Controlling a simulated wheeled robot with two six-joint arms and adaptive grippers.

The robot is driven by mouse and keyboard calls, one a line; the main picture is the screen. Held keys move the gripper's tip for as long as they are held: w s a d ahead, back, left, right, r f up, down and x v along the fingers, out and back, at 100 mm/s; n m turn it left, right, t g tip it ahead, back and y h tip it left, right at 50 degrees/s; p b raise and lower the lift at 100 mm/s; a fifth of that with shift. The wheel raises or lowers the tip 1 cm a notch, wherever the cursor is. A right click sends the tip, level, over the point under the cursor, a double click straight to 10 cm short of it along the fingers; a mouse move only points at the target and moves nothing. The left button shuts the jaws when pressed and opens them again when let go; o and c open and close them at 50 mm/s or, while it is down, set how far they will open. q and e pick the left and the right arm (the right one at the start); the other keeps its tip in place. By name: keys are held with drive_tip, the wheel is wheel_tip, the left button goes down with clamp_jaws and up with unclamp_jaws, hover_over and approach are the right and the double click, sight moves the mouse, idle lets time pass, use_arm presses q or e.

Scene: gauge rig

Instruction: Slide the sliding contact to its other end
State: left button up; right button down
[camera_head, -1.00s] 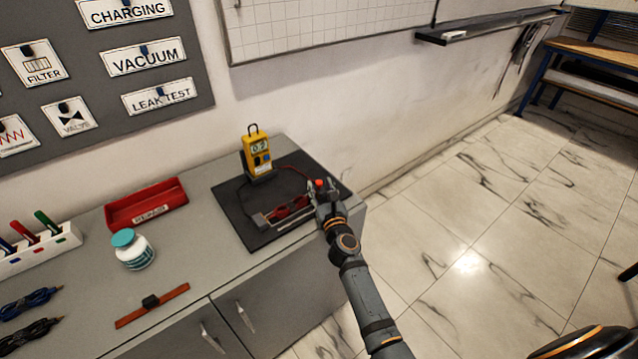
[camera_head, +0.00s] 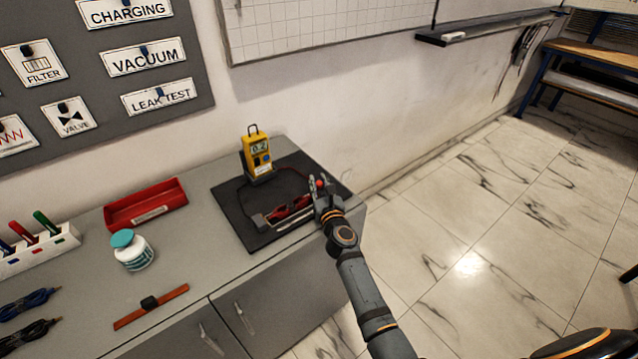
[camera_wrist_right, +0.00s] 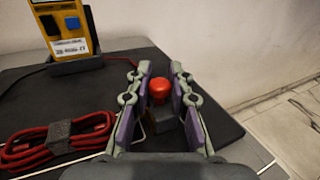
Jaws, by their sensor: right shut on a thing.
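The sliding contact shows as a red knob (camera_head: 320,184) near the right end of a slide-wire rig on the black mat (camera_head: 232,205). In the right wrist view the red knob (camera_wrist_right: 159,90) sits between the two fingers of my right gripper (camera_wrist_right: 160,85). My right gripper (camera_head: 321,189) is shut on the sliding contact, and its fingers hide much of it. The rig's rail (camera_head: 285,226) runs left from the gripper along the mat's front. My left gripper is not in view.
A yellow meter (camera_head: 257,152) stands at the mat's back, with red leads (camera_wrist_right: 60,145) coiled left of the gripper. A red bin (camera_head: 146,205), a jar (camera_head: 133,252) and a small wooden bar (camera_head: 152,306) lie farther left. The bench edge is close on the right.

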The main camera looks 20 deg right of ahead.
sight(331, 178)
drive_tip(key=d, duration=0.1)
drive_tip(key=w+d, duration=0.1)
drive_tip(key=d, duration=0.1)
drive_tip(key=shift+w+d+f, duration=0.1)
drive_tip(key=shift+w+d, duration=0.1)
drive_tip(key=shift+d, duration=0.05)
drive_tip(key=shift+a, duration=0.1)
drive_tip(key=shift+w, duration=0.1)
drive_tip(key=c, duration=1.7)
unclamp_jaws()
drive_tip(key=o, duration=0.4)
drive_tip(key=shift+s+d, duration=0.2)
drive_tip(key=shift+d, duration=0.3)
drive_tip(key=shift+o, duration=0.2)
drive_tip(key=shift+a, duration=0.15)
